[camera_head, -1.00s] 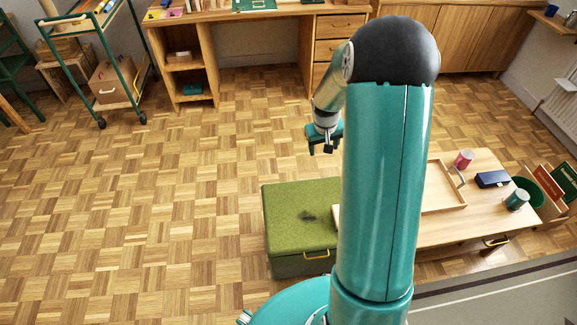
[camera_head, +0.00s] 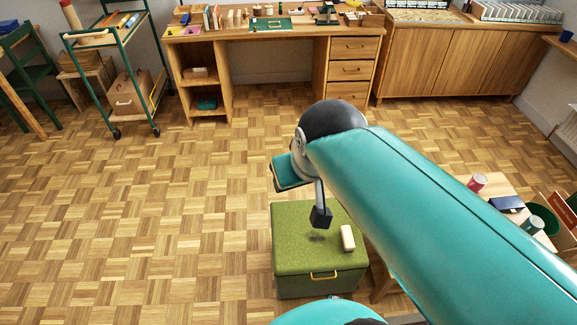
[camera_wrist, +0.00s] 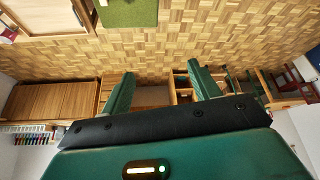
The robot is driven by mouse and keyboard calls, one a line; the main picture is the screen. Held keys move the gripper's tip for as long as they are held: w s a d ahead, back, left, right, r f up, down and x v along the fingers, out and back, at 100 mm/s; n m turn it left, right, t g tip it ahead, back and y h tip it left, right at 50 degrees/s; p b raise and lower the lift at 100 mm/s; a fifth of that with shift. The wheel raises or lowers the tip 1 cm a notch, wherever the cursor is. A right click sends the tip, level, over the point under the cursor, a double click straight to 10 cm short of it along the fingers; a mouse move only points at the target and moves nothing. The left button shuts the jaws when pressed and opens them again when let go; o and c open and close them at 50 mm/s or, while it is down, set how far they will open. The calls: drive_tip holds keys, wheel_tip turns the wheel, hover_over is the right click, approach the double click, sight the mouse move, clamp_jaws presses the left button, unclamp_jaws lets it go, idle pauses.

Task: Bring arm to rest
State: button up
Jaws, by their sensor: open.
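My arm slants across the right half of the head view, from the lower right up to its dark elbow. My gripper (camera_wrist: 160,82) shows its two green fingers spread apart in the wrist view, with nothing between them. In the head view the hand hangs below the elbow, partly hidden by the arm, above the green box (camera_head: 300,262). A small cream block (camera_head: 347,238) sits on the right part of the box's lid, apart from the hand.
A low table (camera_head: 490,190) at the right is largely hidden behind my arm. A desk (camera_head: 345,36) and a green cart (camera_head: 108,60) stand at the back. The parquet at left is clear.

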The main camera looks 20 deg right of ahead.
drive_tip(key=shift+s+a+r, duration=0.1)
drive_tip(key=shift+s+a, duration=0.2)
drive_tip(key=shift+s, duration=0.35)
drive_tip(key=shift+s+a+r, duration=0.1)
drive_tip(key=shift+s+a, duration=0.2)
drive_tip(key=shift+s, duration=0.3)
drive_tip(key=shift+o, duration=0.5)
